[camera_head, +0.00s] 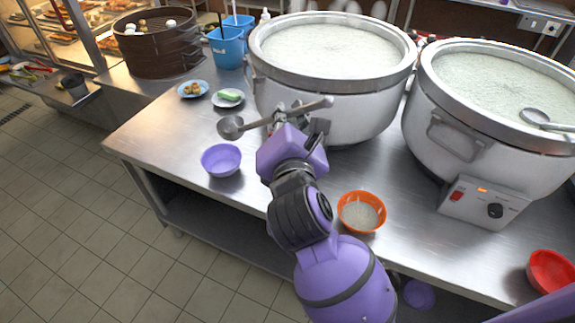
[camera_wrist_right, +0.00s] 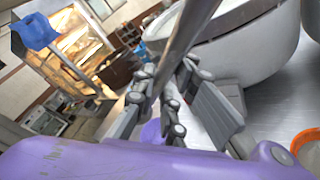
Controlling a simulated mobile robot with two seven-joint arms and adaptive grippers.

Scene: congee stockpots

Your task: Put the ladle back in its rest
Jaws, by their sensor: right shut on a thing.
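My right gripper (camera_head: 292,120) is shut on a metal ladle (camera_head: 231,127) and holds it above the steel table in front of the left stockpot. The ladle lies roughly level, its bowl out to the left and its handle end to the right. In the right wrist view the ladle's handle (camera_wrist_right: 180,45) passes up between the fingers of my right gripper (camera_wrist_right: 163,95). A second ladle (camera_head: 541,119) sits in the right stockpot (camera_head: 480,110). I cannot make out which thing is the ladle's rest. My left gripper is not in view.
The left stockpot (camera_head: 330,105) stands close behind the gripper. A purple bowl (camera_head: 221,160), an orange bowl (camera_head: 361,211), a red bowl (camera_head: 552,271) and two small plates stand on the table (camera_head: 165,135). Blue containers (camera_head: 228,47) and a steamer (camera_head: 157,45) are behind. The table's left front is clear.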

